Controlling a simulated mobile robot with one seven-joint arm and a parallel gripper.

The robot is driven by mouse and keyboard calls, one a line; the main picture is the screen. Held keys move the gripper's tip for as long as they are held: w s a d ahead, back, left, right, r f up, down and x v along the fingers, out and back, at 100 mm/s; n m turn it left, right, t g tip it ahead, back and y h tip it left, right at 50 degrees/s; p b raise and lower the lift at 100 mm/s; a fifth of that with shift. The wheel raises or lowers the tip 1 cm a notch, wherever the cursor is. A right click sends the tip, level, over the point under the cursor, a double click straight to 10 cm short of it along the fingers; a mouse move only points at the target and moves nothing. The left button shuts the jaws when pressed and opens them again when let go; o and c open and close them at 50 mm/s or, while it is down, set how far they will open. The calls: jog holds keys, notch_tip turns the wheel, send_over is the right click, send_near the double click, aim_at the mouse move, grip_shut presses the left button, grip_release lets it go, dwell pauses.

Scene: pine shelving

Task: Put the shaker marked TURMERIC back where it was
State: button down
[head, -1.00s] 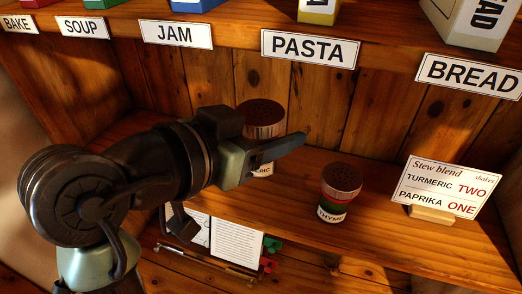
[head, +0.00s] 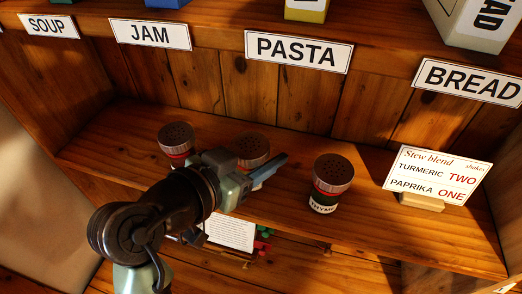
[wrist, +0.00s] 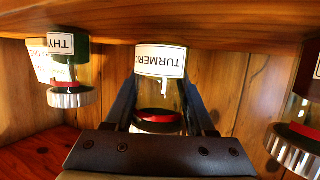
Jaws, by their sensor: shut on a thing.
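The TURMERIC shaker (head: 253,149), with a brown perforated cap, is on the pine shelf's left-middle part, partly hidden by my gripper (head: 266,174). In the wrist view, which looks upside down, its TURMERIC label (wrist: 160,61) shows between my two fingers, which are shut on the glass. It is upright, with its base at or very near the shelf board; I cannot tell whether it touches. The THYME shaker (head: 331,182) stands apart to its right, and another shaker (head: 176,140) stands to its left, its label hidden.
The shelf board (head: 400,240) is clear between the THYME shaker and the Stew blend card (head: 437,174) at the right. Above is an upper shelf with SOUP, JAM, PASTA and BREAD labels (head: 298,52). A printed sheet (head: 230,233) is below the shelf.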

aim_at(240, 169)
jog(key=shift+f, duration=0.4)
jog(key=shift+f, duration=0.15)
jog(key=shift+c, duration=1.2)
grip_release()
jog(key=shift+r, duration=0.25)
jog(key=b+v, duration=0.3)
jog(key=v, duration=0.7)
jog(key=shift+s+a, duration=0.2)
jog(key=shift+s+a+r, duration=0.3)
jog(key=shift+s+a, duration=0.05)
jog(key=shift+s, duration=0.2)
